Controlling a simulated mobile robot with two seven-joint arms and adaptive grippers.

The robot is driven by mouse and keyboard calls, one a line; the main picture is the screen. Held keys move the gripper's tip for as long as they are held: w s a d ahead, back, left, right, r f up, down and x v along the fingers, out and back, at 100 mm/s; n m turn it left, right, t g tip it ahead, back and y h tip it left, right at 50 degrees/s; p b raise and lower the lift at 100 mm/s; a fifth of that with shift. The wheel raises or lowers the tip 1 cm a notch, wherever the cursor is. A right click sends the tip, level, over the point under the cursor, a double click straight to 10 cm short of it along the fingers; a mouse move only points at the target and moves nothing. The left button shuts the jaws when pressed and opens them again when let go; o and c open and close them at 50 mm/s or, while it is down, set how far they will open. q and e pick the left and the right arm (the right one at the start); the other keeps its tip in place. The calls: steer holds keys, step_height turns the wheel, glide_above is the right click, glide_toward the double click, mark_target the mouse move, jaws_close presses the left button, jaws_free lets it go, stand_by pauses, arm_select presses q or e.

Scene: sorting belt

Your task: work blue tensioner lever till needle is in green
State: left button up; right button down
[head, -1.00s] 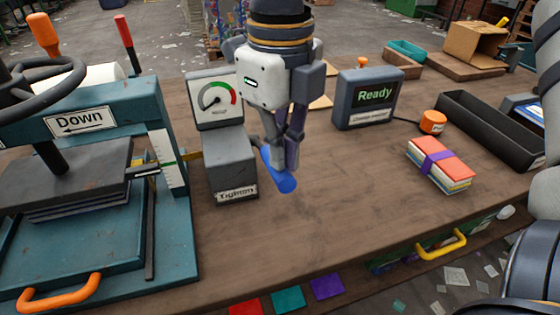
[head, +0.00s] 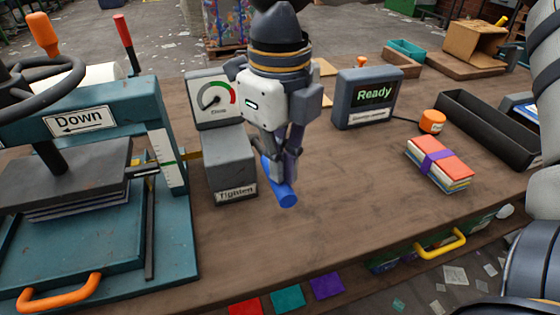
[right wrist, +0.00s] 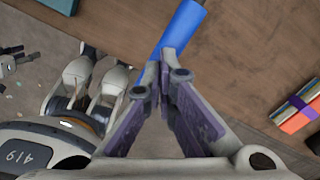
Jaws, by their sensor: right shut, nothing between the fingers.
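The blue tensioner lever (head: 285,193) sticks out from the right side of the grey box labelled Tighten (head: 229,165), its free end angled down to the right. The round gauge (head: 214,99) stands above the box. Its dark needle points to the lower left, away from the coloured arc at the dial's right. My right gripper (head: 286,172) is over the lever and hides part of it. In the right wrist view its fingertips (right wrist: 165,65) are shut together with nothing between them, at or just over the lever (right wrist: 183,28); contact is unclear.
The teal press (head: 95,130) with its Down sign stands at the left. A Ready display (head: 368,98), an orange button (head: 432,121), a strapped stack (head: 439,163) and a long black tray (head: 490,128) are on the right. The bench front is clear.

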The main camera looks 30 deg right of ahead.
mark_target(280, 189)
steer(key=shift+f, duration=2.65)
step_height(280, 189, up, 14)
stand_by(0.5)
stand_by(0.6)
